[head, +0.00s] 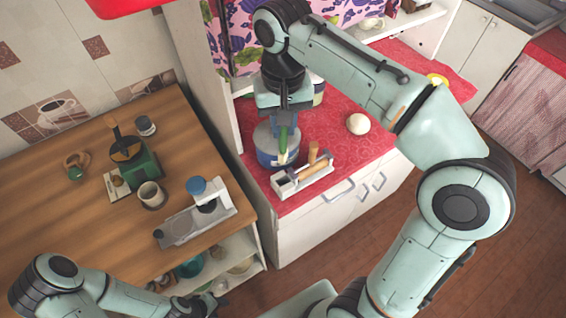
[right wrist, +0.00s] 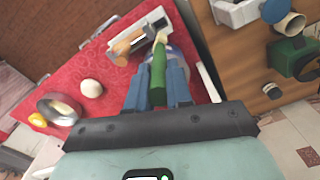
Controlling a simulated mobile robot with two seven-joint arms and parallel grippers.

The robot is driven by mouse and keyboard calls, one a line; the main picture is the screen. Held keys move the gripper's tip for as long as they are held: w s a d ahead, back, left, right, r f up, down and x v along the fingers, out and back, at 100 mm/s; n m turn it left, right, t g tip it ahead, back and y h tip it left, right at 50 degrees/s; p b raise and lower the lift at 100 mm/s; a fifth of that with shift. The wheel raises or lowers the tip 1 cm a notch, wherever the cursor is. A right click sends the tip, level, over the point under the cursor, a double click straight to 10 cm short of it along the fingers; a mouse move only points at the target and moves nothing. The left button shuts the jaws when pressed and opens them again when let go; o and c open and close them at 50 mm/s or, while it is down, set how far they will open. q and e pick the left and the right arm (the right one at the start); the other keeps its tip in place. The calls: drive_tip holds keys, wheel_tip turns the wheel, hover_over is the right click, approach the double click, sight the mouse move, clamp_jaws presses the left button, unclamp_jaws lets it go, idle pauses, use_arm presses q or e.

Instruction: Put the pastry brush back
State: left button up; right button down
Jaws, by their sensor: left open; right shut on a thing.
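The pastry brush has a green handle (head: 283,139) and a pale tip; it also shows in the right wrist view (right wrist: 158,72). My right gripper (head: 283,112) is shut on its handle, and the brush hangs tip down in front of a blue container (head: 265,150). A white divided holder (head: 305,184) with wooden-handled tools stands just in front on the red counter; it also shows in the right wrist view (right wrist: 158,14). Whether the tip touches anything I cannot tell. My left gripper (head: 205,302) is low at the bottom edge, open, away from the brush, and partly cut off.
The red counter (head: 340,150) also bears a white round thing (head: 358,124) and, further back, a yellow thing (head: 437,79).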

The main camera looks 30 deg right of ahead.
sight(283, 162)
drive_tip(key=m, duration=0.2)
drive_tip(key=f+m, duration=0.1)
drive_tip(key=m, duration=0.1)
drive_tip(key=f+m, duration=0.1)
drive_tip(key=m, duration=0.1)
drive_tip(key=shift+s+f+m, duration=0.1)
drive_tip(key=shift+s+m, duration=0.1)
drive_tip(key=shift+m, duration=0.2)
wheel_tip(283, 162, down, 6)
drive_tip(key=shift+f+b, duration=0.1)
drive_tip(key=shift+b, duration=0.8)
use_arm(q)
drive_tip(key=shift+s+a+f+b, duration=0.1)
drive_tip(key=shift+s+f+b, duration=0.2)
drive_tip(key=shift+s+f, duration=1.4)
use_arm(e)
drive_tip(key=shift+f, duration=1.85)
drive_tip(key=shift+w+f, duration=0.1)
drive_tip(key=shift+f, duration=0.2)
drive_tip(key=shift+f+b, duration=0.3)
drive_tip(key=shift+f, duration=0.05)
use_arm(q)
drive_tip(key=shift+s+f, duration=0.2)
drive_tip(key=shift+f, duration=0.1)
use_arm(e)
drive_tip(key=c, duration=1)
unclamp_jaws()
drive_tip(key=shift+r, duration=0.15)
